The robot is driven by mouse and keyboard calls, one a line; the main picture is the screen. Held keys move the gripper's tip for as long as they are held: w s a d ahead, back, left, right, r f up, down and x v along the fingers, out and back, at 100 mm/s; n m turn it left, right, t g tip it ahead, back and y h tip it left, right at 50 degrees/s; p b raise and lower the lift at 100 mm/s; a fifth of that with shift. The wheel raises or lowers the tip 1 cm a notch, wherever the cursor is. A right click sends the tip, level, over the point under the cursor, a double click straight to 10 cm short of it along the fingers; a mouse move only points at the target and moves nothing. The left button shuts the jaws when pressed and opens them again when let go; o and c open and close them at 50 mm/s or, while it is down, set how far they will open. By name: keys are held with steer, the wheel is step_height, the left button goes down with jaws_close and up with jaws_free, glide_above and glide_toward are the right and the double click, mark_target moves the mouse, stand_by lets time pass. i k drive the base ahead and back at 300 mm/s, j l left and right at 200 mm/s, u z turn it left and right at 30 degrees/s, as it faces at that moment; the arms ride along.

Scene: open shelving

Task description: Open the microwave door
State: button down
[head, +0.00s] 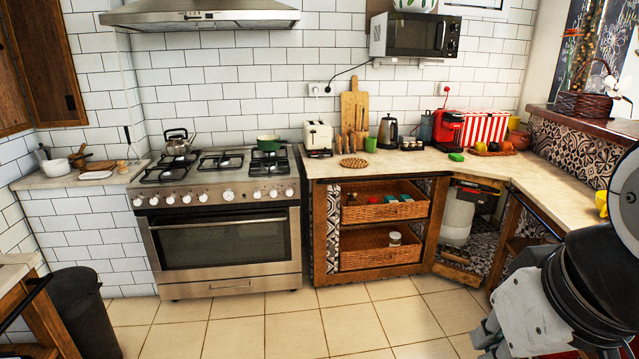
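The microwave (414,35) is black and silver and sits high on the tiled wall, right of the range hood. Its dark front door (417,36) looks shut. A dark vertical handle (439,36) is on the door's right side, beside a control panel with knobs (452,38). Part of my arm (575,290) fills the lower right, far from the microwave. Grey jointed parts at its lower left end (487,335) may belong to my gripper. The fingertips cannot be made out, and nothing is seen held.
A stone counter (480,163) below the microwave bears a kettle (387,131), a red coffee machine (447,128) and several other items. A stove (215,190) stands left. A bin (85,310) is at lower left. The tiled floor (300,330) is clear.

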mark_target(409, 34)
steer(key=i+z, duration=0.15)
steer(key=i, duration=1.75)
steer(key=i+z, duration=0.45)
steer(key=i, duration=0.25)
steer(key=i+j+z, duration=0.2)
steer(key=i+z, duration=0.25)
steer(key=i, duration=0.25)
